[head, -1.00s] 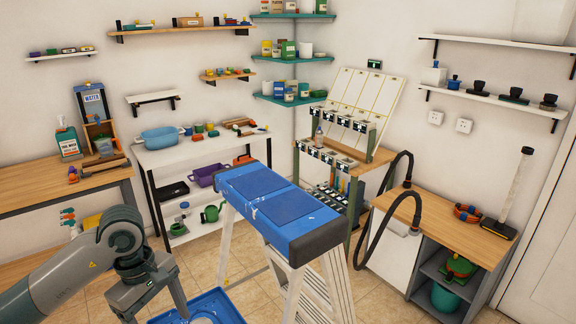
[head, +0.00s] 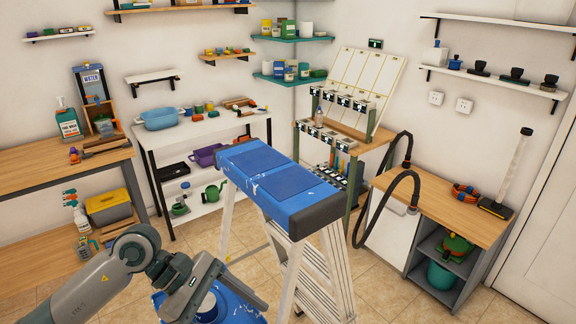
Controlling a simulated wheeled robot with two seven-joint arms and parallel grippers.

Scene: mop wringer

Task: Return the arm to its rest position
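My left arm comes in from the lower left, and its gripper (head: 215,303) hangs low in the head view. Its two grey fingers are spread apart with no object visible between them that it clearly holds. A blue mop bucket or tray (head: 240,305) with a pale round part stands on the floor below and behind the gripper. The gripper and the picture's lower edge hide much of it. My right arm and gripper are not in view.
A stepladder with a blue top (head: 270,180) stands close on the right of my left gripper. A wooden workbench (head: 50,165) is at the left, with a yellow-lidded box (head: 108,208) on its lower shelf. A cabinet (head: 440,205) with a black hose is at the right.

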